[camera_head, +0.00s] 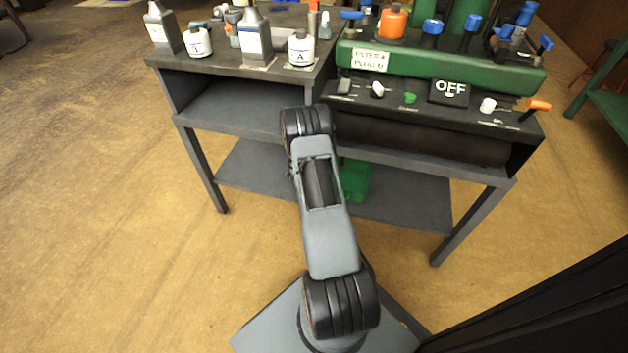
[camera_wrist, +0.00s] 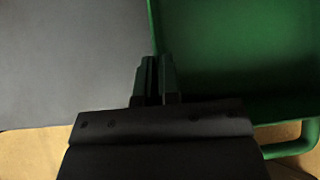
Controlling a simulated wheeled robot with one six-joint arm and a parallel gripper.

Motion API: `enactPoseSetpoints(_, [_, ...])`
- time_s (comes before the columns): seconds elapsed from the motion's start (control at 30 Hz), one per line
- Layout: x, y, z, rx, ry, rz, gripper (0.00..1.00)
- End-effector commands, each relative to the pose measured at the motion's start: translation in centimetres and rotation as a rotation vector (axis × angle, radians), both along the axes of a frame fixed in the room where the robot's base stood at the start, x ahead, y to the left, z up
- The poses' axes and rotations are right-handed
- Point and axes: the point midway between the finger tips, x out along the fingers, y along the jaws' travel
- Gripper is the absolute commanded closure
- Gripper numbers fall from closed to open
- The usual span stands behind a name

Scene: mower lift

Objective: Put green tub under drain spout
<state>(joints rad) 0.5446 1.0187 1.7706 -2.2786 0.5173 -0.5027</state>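The green tub (camera_head: 356,180) is on or just above the lower shelf, under the bench, mostly hidden behind my arm in the head view. In the wrist view, the tub (camera_wrist: 240,45) fills the upper right, with its left wall and a looped handle at lower right showing. My gripper (camera_wrist: 156,80) is at the tub's left wall, its two fingers close together with the wall between them; it looks shut on that wall. The gripper is hidden in the head view. I cannot make out a drain spout in either view.
The bench's lower shelf (camera_head: 405,200) has bare room right of the tub. Bench legs (camera_head: 466,228) stand at the front corners. The green machine (camera_head: 440,65) with an OFF panel (camera_head: 452,91) sits above. Several bottles (camera_head: 257,35) stand on the left top.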

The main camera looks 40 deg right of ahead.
Motion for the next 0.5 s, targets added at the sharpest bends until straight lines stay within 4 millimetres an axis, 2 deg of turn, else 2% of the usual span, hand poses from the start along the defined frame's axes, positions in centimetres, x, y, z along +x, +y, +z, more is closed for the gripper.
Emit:
enactPoseSetpoints(0.2, [0.1,-0.2,-3.3,-0.002,0.001,0.002,1.00])
enactPoseSetpoints(0.5, [0.1,-0.2,-3.5,-0.002,-0.002,0.002,1.00])
